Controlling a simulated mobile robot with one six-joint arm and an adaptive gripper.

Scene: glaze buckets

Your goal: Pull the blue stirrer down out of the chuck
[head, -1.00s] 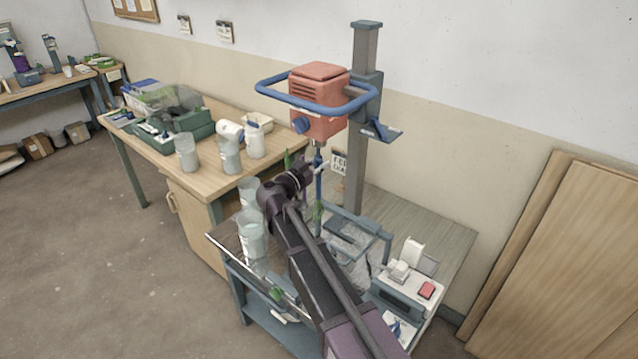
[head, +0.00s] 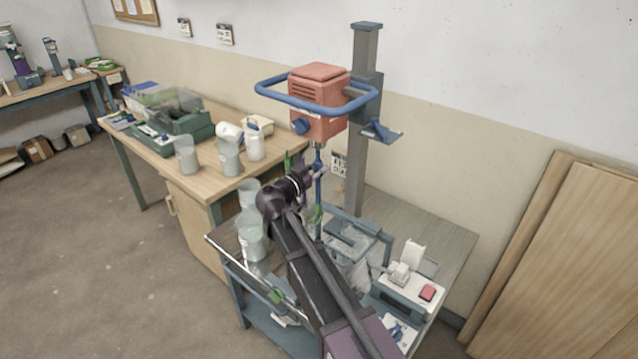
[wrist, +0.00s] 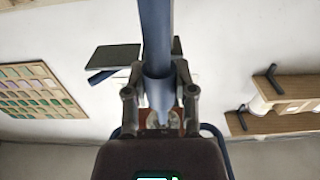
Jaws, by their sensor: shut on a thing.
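The blue stirrer (head: 319,195) hangs upright under the chuck (head: 318,146) of the orange mixer head (head: 319,102). Its top end meets or nearly meets the chuck; I cannot tell how deep it sits. My gripper (head: 317,172) is at the upper part of the shaft, a little below the chuck. In the wrist view the blue stirrer (wrist: 156,35) runs between the two fingers of my gripper (wrist: 160,78), which are shut on it. The stirrer's lower end is lost among the things on the cart.
The grey stand column (head: 361,130) is just behind the stirrer, and a blue guard bar (head: 290,100) circles the mixer head. A blue frame (head: 350,235) stands below. Cups (head: 250,240) stand to the left, and a white device (head: 405,290) to the right.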

